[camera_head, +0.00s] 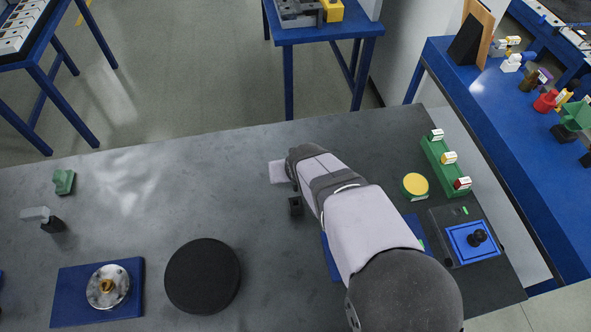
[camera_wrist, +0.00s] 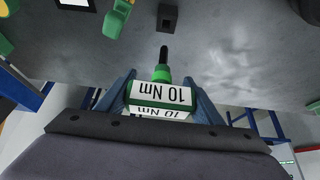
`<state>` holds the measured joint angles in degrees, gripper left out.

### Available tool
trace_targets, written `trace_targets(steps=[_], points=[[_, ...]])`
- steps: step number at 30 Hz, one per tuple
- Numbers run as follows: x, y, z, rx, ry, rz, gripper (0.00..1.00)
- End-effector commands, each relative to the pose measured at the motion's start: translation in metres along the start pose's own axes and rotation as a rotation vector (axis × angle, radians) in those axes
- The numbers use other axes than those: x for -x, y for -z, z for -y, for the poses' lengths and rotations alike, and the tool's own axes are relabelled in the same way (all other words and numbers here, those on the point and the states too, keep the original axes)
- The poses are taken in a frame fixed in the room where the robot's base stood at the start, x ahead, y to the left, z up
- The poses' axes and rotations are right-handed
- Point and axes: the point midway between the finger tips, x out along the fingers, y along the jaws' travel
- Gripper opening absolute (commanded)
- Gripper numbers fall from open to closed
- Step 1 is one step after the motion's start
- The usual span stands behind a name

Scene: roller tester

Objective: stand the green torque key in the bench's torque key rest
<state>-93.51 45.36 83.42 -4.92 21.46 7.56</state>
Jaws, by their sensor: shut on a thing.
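My gripper (camera_wrist: 160,95) is shut on the green torque key (camera_wrist: 161,74), whose white label reads 10 Nm. In the wrist view, the key's green collar and thin black shaft extend away from the fingers toward a small black block with a square opening (camera_wrist: 167,18). The shaft tip appears apart from the block. A small black block (camera_head: 295,206) stands beside my arm in the head view; it may be the same one, perhaps the torque key rest.
A green rack (camera_head: 445,165) with green, yellow and red labelled pieces stands right of my arm, near a yellow disc (camera_head: 415,185) and a blue panel with a black knob (camera_head: 478,238). A black round pad (camera_head: 203,276) lies left.

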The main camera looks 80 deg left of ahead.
Motion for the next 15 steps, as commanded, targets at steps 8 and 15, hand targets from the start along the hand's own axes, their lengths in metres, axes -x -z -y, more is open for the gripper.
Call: trace_targets(steps=[8, 15], points=[[-0.008, -0.005, 0.000, 0.000, 0.000, -0.001, 0.07], [-0.024, -0.014, 0.000, 0.000, 0.000, -0.001, 0.07]])
